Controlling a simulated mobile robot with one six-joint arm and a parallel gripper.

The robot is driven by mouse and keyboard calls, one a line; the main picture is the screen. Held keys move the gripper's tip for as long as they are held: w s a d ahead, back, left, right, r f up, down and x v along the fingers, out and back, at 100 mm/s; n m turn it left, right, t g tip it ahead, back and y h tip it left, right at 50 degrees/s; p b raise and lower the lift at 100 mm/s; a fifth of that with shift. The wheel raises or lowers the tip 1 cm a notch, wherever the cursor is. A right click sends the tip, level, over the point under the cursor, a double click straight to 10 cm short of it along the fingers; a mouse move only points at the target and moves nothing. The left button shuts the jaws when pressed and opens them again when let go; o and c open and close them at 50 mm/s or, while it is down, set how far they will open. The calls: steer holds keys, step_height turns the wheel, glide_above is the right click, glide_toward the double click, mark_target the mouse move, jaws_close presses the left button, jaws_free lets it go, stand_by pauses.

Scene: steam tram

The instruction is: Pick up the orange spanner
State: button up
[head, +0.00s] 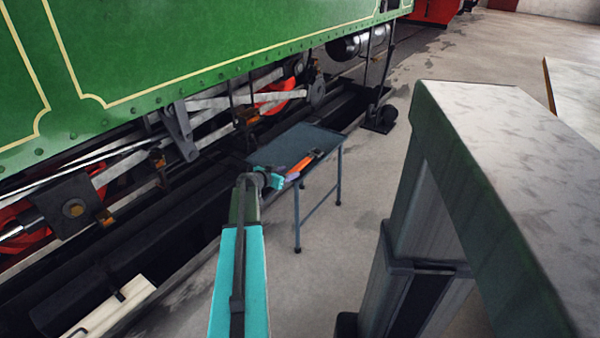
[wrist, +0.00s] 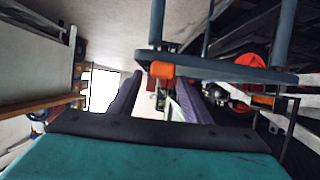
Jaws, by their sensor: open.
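The orange spanner (head: 302,163) lies on a small dark blue-grey table (head: 290,140). Its orange end points toward my gripper and its dark end lies farther right. My gripper (head: 290,177) is at the table's near edge, close to the orange end. In the wrist view the orange end of the spanner (wrist: 176,69) shows at the table's edge (wrist: 230,72), just beyond the fingertips. My gripper (wrist: 160,84) is open there, with its purple fingers apart and nothing between them.
A green steam tram (head: 200,50) with exposed rods and wheels stands along the left, behind the table. A large grey-green bench-like structure (head: 500,140) stands at the right.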

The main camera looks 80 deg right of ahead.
steer(key=shift+s+d+f, duration=0.25)
steer(key=shift+s+d, duration=0.05)
steer(key=shift+d, duration=0.3)
jaws_close()
